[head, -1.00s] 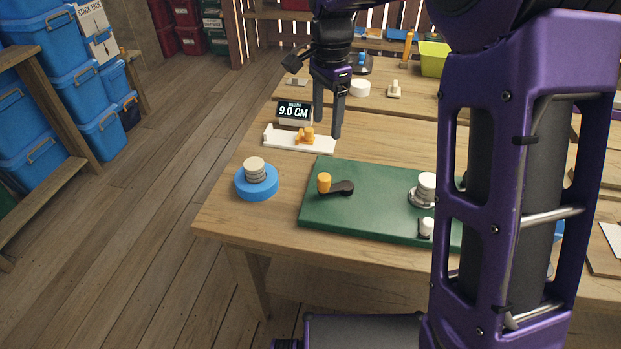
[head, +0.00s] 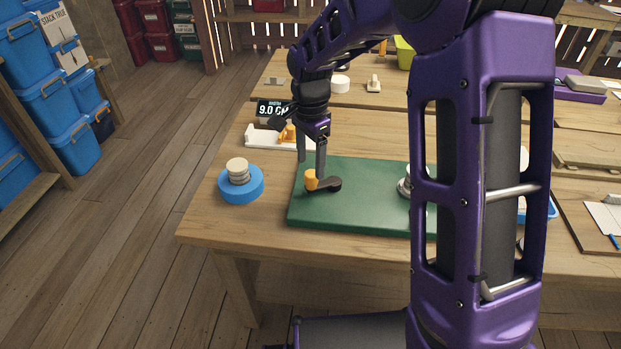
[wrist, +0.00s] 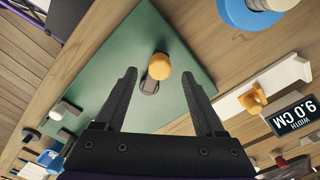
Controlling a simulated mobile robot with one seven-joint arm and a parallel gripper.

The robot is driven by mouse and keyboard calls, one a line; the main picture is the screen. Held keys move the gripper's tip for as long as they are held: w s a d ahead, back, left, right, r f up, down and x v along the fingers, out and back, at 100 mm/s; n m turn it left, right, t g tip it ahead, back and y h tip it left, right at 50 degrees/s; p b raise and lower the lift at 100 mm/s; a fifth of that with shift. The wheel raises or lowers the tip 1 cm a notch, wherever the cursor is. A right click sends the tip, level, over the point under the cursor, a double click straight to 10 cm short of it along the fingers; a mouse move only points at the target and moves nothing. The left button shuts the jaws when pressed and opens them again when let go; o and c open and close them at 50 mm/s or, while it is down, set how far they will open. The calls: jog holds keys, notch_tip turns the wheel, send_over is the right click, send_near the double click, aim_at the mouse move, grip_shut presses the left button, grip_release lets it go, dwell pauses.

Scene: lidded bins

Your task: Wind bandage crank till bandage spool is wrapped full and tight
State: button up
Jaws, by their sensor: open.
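The bandage crank is a dark arm with an orange knob (head: 311,180), mounted on a green board (head: 345,217). In the wrist view the orange knob (wrist: 159,66) shows beyond and between my fingertips. My gripper (head: 312,164) is open and empty, just above and behind the knob in the head view. I cannot tell whether a finger touches it. The bandage spool (head: 404,186) on the board is mostly hidden behind my arm. A small white post (wrist: 57,111) shows on the board in the wrist view.
A blue disc (head: 241,194) with a stacked pale roll (head: 237,170) stands left of the board. A white gauge with an orange slider (head: 287,133) and a display (head: 273,109) reading 9.0 CM stand behind it. Bare table lies between the disc and the board.

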aim_at(311, 173)
notch_tip(311, 173, down, 5)
jog(key=shift+f, duration=0.1)
dwell(0.3)
grip_shut()
dwell(1.3)
